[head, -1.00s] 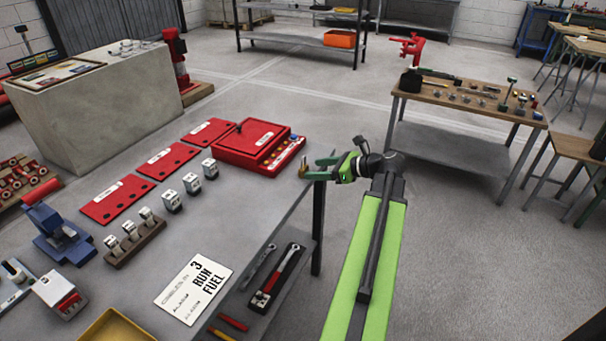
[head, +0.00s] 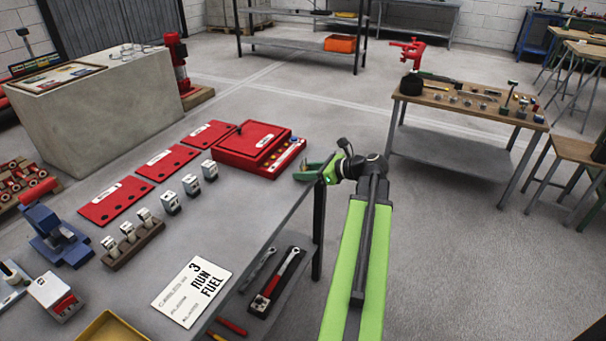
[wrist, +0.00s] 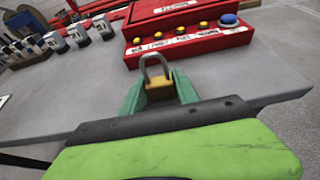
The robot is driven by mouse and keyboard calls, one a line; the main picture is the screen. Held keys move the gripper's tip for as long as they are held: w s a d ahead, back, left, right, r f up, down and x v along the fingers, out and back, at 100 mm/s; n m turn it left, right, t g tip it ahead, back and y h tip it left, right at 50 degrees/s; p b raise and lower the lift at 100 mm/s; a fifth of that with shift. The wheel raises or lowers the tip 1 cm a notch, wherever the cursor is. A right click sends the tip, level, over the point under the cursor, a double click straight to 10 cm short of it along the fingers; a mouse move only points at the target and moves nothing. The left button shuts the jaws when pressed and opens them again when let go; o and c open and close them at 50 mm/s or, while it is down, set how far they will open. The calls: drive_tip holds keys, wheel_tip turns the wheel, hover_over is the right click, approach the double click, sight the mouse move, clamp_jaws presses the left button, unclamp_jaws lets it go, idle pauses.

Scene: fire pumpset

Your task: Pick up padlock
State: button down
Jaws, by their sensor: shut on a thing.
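In the wrist view, a brass padlock (wrist: 160,89) with a grey shackle stands upright between the green fingers of my gripper (wrist: 159,94). The gripper is shut on its body. The shackle points up and away, towards the red box. In the head view my gripper (head: 312,172) is at the right edge of the grey table, just right of the red box.
The red box (head: 255,145) with several buttons stands just left of my gripper. Red plates, small grey-white units and a "3 RUN FUEL" card (head: 193,291) lie on the table (head: 232,218). A wooden-topped bench (head: 430,97) stands to the right, with open floor between.

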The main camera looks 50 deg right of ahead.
sight(305, 158)
drive_tip(key=shift+r, duration=0.1)
wheel_tip(305, 158, up, 4)
drive_tip(key=p, duration=0.4)
drive_tip(key=shift+r, duration=0.1)
drive_tip(key=s+d+r+p, duration=0.6)
drive_tip(key=s+d+p, duration=0.1)
drive_tip(key=d, duration=0.2)
drive_tip(key=shift+s+r, duration=0.25)
drive_tip(key=shift+r, duration=0.05)
idle(1.2)
